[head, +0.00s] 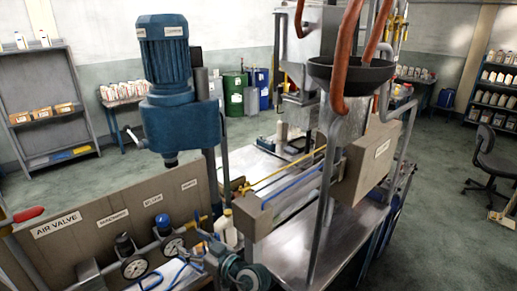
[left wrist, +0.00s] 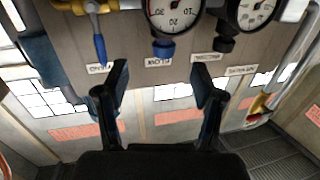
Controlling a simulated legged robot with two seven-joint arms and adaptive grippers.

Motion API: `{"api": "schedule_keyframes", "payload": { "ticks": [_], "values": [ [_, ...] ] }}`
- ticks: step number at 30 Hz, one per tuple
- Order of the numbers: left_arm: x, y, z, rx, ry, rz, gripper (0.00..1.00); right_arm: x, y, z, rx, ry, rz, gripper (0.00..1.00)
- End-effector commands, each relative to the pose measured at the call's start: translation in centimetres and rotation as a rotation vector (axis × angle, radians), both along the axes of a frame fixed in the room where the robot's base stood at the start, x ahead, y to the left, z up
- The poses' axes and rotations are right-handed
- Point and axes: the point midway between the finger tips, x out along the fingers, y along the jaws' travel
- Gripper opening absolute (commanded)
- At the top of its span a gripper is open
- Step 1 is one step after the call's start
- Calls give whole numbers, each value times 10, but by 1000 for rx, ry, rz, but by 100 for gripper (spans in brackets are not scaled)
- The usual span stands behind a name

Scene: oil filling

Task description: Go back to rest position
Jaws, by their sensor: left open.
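My left gripper (left wrist: 162,82) is open in the left wrist view, with its two dark fingers apart and nothing between them. It faces a grey-brown panel (left wrist: 140,45) that appears upside down, with small white labels. Two round gauges, one (left wrist: 173,14) in the middle and one (left wrist: 252,10) at right, sit at the top of that view, beyond the fingertips. A blue handle (left wrist: 99,48) on a yellow fitting is at upper left, apart from the fingers. In the head view I cannot clearly pick out the left gripper among the pipes. My right gripper is not seen.
In the head view, an AIR VALVE panel (head: 57,226) with gauges (head: 135,267) stands at lower left. A blue motor (head: 168,60) rises behind it. A black funnel (head: 350,74) and pipes stand over a metal table (head: 290,250). Open floor (head: 435,190) lies at right, near a chair (head: 487,150).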

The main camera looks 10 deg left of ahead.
Motion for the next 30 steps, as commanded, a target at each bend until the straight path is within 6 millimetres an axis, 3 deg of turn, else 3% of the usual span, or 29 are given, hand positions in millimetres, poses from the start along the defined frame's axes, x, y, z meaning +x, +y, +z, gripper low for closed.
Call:
{"api": "schedule_keyframes", "payload": {
  "ticks": [4, 7, 9, 12, 15, 21, 30],
  "values": [
    [-9, 19, -90, -82, 187, -88, 68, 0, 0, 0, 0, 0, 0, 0],
    [-32, 29, -170, -165, 364, -196, 68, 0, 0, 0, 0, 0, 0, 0],
    [-57, 32, -224, -224, 493, -286, 68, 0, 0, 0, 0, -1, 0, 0],
    [-101, 29, -287, -303, 665, -428, 68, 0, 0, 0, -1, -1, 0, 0],
    [-144, 20, -328, -365, 797, -554, 68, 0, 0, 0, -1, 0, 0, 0],
    [-214, 0, -370, -456, 976, -761, 68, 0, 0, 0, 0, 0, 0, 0],
    [-305, -31, -391, -564, 1160, -1025, 68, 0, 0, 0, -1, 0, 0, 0]
  ]
}}
